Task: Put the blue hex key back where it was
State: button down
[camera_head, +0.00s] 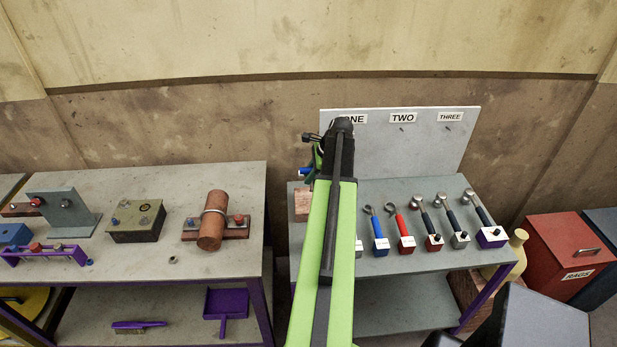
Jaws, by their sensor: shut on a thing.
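My gripper (314,156) is at the far end of my green arm, in front of the left part of the upright grey board (430,150). The arm hides most of it. A small blue piece (305,172) shows at its left side, and I take this as part of the blue hex key held in the jaws. The rest of the key is hidden. The board has labels ONE, TWO (402,118) and THREE (450,116). Small pegs show bare under TWO and THREE. The spot under ONE is behind my arm.
Several tools stand in blocks on the right bench, including a blue-handled one (376,229) and a red-handled one (402,229). A wooden block (302,204) is at its left end. The left bench (215,265) holds clamped parts. A red RAGS bin (568,252) stands right.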

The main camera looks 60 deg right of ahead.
jog(key=shift+f, duration=0.1)
notch_tip(320, 180, down, 9)
jog(key=b, duration=0.9)
jog(key=shift+w, duration=0.1)
jog(key=shift+f+b, duration=0.4)
jog(key=shift+b, duration=0.1)
jog(key=c, duration=1.2)
grip_release()
jog(key=p+v, duration=1.5)
jog(key=v, duration=0.2)
jog(key=shift+r+p, duration=0.3)
jog(key=shift+p, duration=0.05)
